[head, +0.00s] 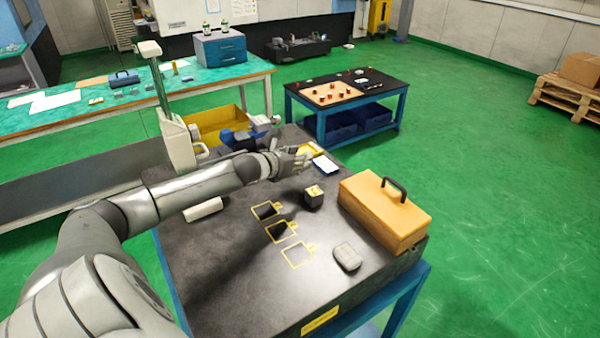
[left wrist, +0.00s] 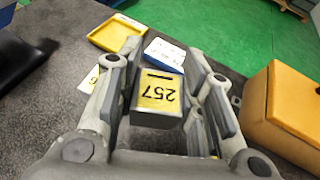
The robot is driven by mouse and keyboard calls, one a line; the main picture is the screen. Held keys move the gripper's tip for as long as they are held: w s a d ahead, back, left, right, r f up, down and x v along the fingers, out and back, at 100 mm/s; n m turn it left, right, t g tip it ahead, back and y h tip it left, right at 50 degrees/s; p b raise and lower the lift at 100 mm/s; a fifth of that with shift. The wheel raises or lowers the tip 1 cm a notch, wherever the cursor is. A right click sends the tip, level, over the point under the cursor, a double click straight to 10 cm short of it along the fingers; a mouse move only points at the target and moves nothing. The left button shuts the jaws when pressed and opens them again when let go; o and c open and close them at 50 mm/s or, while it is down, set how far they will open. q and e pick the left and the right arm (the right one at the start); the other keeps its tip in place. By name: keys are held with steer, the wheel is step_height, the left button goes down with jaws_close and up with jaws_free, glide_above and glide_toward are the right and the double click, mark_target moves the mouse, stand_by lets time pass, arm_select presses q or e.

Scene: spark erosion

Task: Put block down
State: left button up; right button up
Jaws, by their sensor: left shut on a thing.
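A dark block with a yellow top marked 257 (left wrist: 157,100) is between the two fingers of my left gripper (left wrist: 160,85) in the left wrist view. My left gripper is shut on it. In the head view my left gripper (head: 303,160) is over the far part of the dark table (head: 235,270). Yellow-outlined places (head: 297,254) are marked on the table, nearer than the hand.
An orange toolbox (head: 385,210) with a dark handle stands at the right edge. A grey rounded object (head: 347,257) lies in front of it. A blue and white box (left wrist: 165,54) and a yellow tray (left wrist: 115,33) are beyond the fingers. The near table surface is mostly clear.

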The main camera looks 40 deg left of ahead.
arm_select(q)
step_height(320, 180, down, 3)
steer(key=shift+s+r, duration=0.1)
steer(key=f, duration=0.1)
steer(key=f+p, duration=0.1)
steer(key=shift+w+f, duration=0.2)
steer(key=shift+f, duration=0.15)
steer(key=shift+s, duration=0.1)
steer(key=o, duration=0.8)
arm_select(e)
steer(key=shift+s+r, duration=0.55)
steer(key=shift+s, duration=0.05)
arm_select(q)
steer(key=shift+v, duration=0.8)
steer(key=v, duration=0.7)
steer(key=shift+s+d+b, duration=0.1)
steer(key=shift+s+b, duration=0.2)
steer(key=shift+s, duration=0.05)
steer(key=shift+v, duration=1.35)
arm_select(e)
steer(key=shift+w+f, duration=0.15)
steer(key=shift+w, duration=0.05)
